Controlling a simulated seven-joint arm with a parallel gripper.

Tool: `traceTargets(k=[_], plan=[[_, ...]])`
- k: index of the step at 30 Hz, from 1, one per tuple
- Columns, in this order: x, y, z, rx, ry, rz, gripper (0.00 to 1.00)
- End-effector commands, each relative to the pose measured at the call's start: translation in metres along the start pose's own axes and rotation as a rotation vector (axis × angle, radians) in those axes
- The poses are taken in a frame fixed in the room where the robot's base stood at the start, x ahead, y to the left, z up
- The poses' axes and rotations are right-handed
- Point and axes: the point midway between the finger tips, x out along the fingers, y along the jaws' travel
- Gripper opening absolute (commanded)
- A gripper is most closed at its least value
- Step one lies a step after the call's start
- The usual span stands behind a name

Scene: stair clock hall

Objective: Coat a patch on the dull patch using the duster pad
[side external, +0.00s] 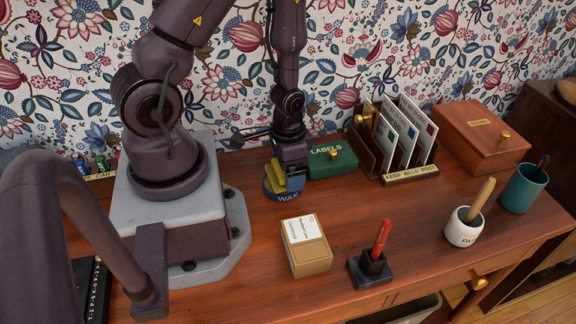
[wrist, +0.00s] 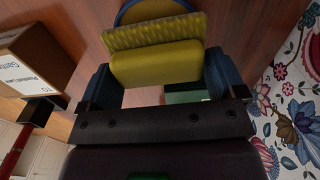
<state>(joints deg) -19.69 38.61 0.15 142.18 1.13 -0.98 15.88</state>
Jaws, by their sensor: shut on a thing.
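The duster pad (side external: 276,174) is a yellow block with a ribbed pad face. My gripper (side external: 288,172) is shut on it and points down over the blue wax tin (side external: 287,196), near the back of the desk. In the wrist view the duster pad (wrist: 155,66) sits between the blue-grey fingers of my gripper (wrist: 160,80). The round wax tin (wrist: 140,11) shows just beyond its ribbed face. The pad is at or just above the tin; I cannot tell whether they touch. I cannot make out the dull patch in either view.
A green labels box (side external: 332,161) stands close right of my gripper. A letter rack (side external: 410,174) and wooden box (side external: 480,140) are behind right. A carton (side external: 308,258), red pen in a holder (side external: 370,268), white pot (side external: 462,228) and teal cup (side external: 520,190) stand forward and right.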

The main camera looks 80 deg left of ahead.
Motion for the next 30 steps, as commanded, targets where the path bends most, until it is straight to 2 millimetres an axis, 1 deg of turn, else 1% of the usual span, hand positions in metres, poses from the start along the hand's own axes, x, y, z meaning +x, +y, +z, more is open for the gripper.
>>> traceTargets(k=[30], plan=[[0.01,0.0,0.0,0.0,0.0,0.0,0.71]])
